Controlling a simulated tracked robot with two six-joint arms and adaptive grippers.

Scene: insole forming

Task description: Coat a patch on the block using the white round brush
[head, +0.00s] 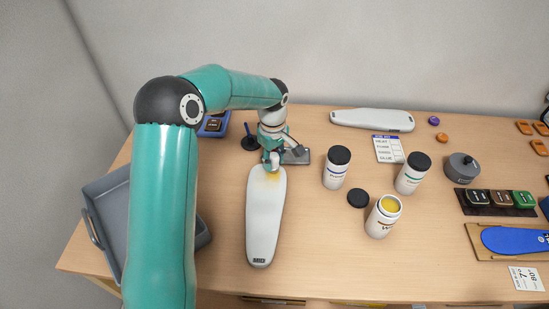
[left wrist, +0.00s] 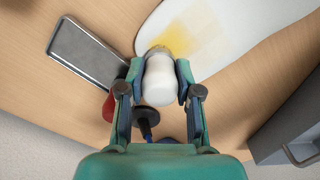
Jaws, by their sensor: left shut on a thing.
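My left gripper (head: 272,158) is over the far end of the white block (head: 263,222), shut on the white round brush (left wrist: 158,82). In the left wrist view, the gripper (left wrist: 158,90) has one finger on each side of the brush's white body. The brush tip is at a yellow patch (left wrist: 188,38) on the block's end; I cannot tell how firmly it touches. The block lies lengthwise on the table. An open jar with yellow contents (head: 383,216) stands to the right of the block. My right gripper is not in view.
A black lid (head: 358,198) lies by the open jar. Two closed jars (head: 337,168) (head: 411,174) stand behind it. A second white block (head: 372,120) lies at the back. A grey tray (head: 99,222) is at the left. A grey plate (left wrist: 88,54) lies near the gripper.

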